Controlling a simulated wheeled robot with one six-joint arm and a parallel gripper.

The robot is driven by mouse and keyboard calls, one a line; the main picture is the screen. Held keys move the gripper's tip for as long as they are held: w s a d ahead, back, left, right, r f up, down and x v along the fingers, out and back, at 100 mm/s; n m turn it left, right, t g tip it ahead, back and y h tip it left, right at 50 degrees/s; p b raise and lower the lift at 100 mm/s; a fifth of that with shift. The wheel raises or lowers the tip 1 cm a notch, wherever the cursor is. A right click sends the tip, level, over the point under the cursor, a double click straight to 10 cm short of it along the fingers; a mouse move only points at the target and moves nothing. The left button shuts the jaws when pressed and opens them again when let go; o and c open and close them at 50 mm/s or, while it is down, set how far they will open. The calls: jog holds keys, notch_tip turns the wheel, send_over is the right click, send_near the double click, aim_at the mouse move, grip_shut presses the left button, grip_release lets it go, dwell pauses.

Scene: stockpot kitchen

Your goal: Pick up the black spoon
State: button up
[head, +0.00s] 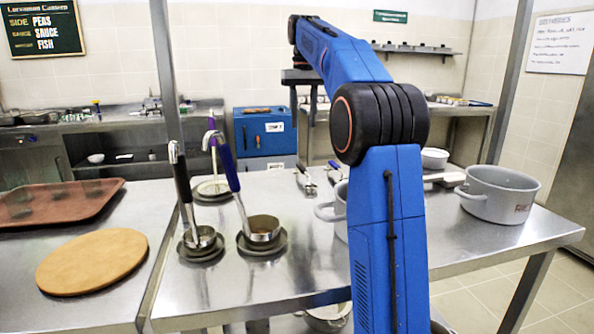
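The black spoon (183,185) is a ladle with a black handle and a metal bowl. It stands upright, leaning slightly left, with its bowl in a small grey dish (201,252) on the steel table. My gripper (303,112) is at the end of my blue arm, up and beyond the table's middle. It points down, and its two fingers look apart with nothing between them. It is well to the right of the black spoon and not touching it. Part of the gripper and wrist is small and dark in view.
A purple-handled ladle (228,168) stands in a dish just right of the black spoon, and another ladle (213,150) stands behind. A round wooden board (92,260) and a brown tray (60,203) lie left. A grey pot (500,195) stands right.

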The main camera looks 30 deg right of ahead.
send_over(303, 168)
notch_tip(303, 168, down, 12)
jog(key=shift+w+r, duration=0.1)
jog(key=shift+r, duration=0.15)
jog(key=shift+f, duration=2.75)
grip_shut()
